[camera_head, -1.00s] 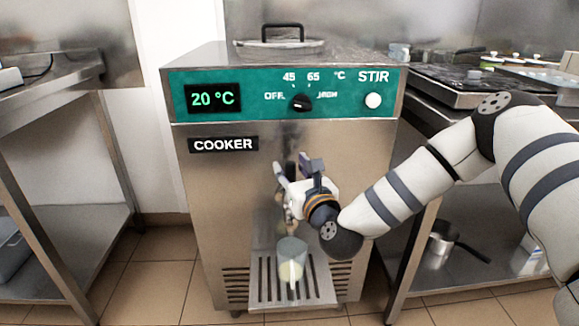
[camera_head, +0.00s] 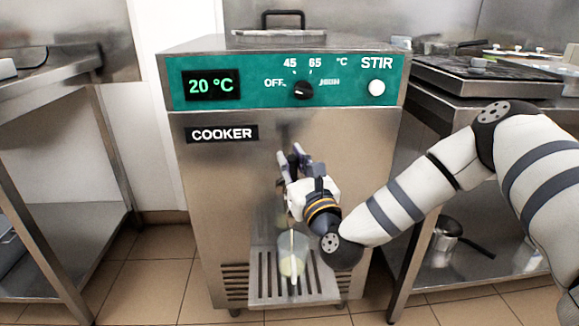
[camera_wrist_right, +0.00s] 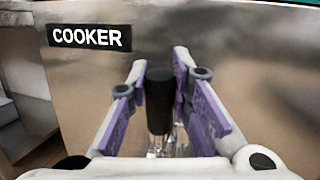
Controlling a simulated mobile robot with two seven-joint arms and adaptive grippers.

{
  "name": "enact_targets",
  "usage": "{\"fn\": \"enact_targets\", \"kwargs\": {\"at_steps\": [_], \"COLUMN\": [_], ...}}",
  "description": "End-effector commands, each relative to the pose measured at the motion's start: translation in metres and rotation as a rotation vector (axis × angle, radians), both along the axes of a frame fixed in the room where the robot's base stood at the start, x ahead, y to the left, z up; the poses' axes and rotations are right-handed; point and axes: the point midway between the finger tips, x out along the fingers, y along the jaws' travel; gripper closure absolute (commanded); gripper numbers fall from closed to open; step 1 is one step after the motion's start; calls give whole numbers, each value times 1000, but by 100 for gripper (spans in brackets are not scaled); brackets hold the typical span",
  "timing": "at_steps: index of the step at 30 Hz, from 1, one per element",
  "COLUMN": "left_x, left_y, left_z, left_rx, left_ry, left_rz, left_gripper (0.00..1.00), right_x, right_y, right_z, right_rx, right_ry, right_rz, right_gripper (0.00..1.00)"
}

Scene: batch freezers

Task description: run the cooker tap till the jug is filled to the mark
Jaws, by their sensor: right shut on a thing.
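The cooker (camera_head: 230,170) stands in the middle, with its display at 20 °C. A clear jug (camera_head: 301,250) stands on the slotted drip tray below the tap, with pale yellow-green contents low in it. A pale upright strip shows on the jug; I cannot tell whether it is handle or stream. My right gripper (camera_head: 294,158) is at the tap on the cooker's front. In the right wrist view its purple-padded fingers (camera_wrist_right: 160,78) are shut on the black tap handle (camera_wrist_right: 159,102). The hand mostly hides the spout. The fill mark is too small to make out. My left gripper is out of view.
A dark knob (camera_head: 303,90) and a white STIR button (camera_head: 377,87) are on the green panel. Steel tables (camera_head: 455,98) flank the cooker. A pot (camera_head: 447,228) sits on the right lower shelf. The floor at left is clear.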

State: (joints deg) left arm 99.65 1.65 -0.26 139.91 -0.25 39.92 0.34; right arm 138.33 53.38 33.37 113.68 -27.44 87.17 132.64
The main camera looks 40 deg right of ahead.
Motion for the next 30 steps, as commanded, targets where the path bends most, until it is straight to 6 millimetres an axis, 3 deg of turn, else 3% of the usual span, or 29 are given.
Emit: {"fn": "enact_targets", "kwargs": {"at_steps": [1,12,13,15,16,26,30], "left_x": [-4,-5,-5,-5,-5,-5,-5], "left_y": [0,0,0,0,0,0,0], "left_z": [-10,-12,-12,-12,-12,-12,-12], "left_rx": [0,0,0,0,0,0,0], "left_ry": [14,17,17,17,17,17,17], "left_rz": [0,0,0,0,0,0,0], "left_gripper": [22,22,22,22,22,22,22], "right_x": [-3,-8,-8,-8,-8,-12,-39], "right_y": [2,5,5,5,5,6,13], "right_z": [-11,-2,-2,-2,-2,-3,-12], "right_rx": [-14,-39,-39,-39,-39,-39,-36], "right_ry": [-20,-67,-67,-67,-67,-67,-62], "right_rz": [0,-1,-1,-1,-1,-1,0], "right_gripper": [100,100,78,62,59,59,59]}}
